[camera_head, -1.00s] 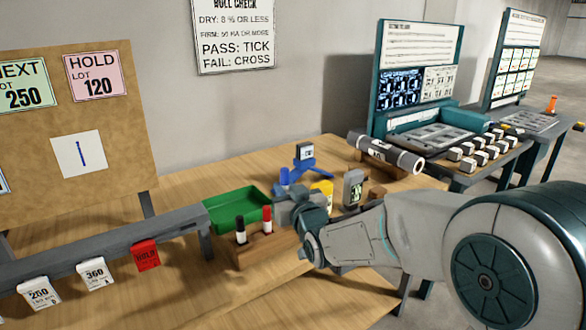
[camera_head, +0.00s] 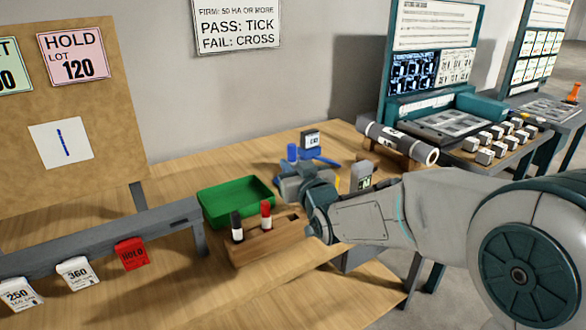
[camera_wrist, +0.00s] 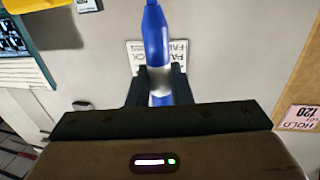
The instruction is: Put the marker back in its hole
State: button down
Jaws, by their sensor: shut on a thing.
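A blue marker (camera_wrist: 157,45) is held between the two fingers of my gripper (camera_wrist: 160,85) in the wrist view. In the head view my gripper (camera_head: 292,178) is above and behind the right end of a wooden marker block (camera_head: 262,246), apart from it. The blue end of the marker (camera_head: 292,152) shows upright above the gripper; its other end is hidden. A black marker (camera_head: 237,228) and a red marker (camera_head: 266,214) stand in the block. A dark opening (camera_head: 293,217) shows at the block's right end.
A green tray (camera_head: 236,201) lies behind the block. A blue stand with a small device (camera_head: 310,147), a grey meter (camera_head: 361,177) and a cradled roll (camera_head: 400,142) lie beyond my gripper. A grey rail with tags (camera_head: 130,253) is at left. The table front is clear.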

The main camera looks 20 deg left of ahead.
jog(key=shift+f+b, duration=2.9)
jog(key=shift+f, duration=0.05)
jog(key=shift+b, duration=1.15)
jog(key=shift+f+b, duration=3.35)
jog(key=shift+b, duration=0.3)
jog(key=c, duration=1.2)
grip_release()
jog(key=shift+r, duration=0.1)
jog(key=shift+c, duration=0.2)
jog(key=shift+d, duration=0.1)
jog(key=p+v, duration=0.2)
jog(key=v, duration=1.1)
jog(key=shift+s+d, duration=0.25)
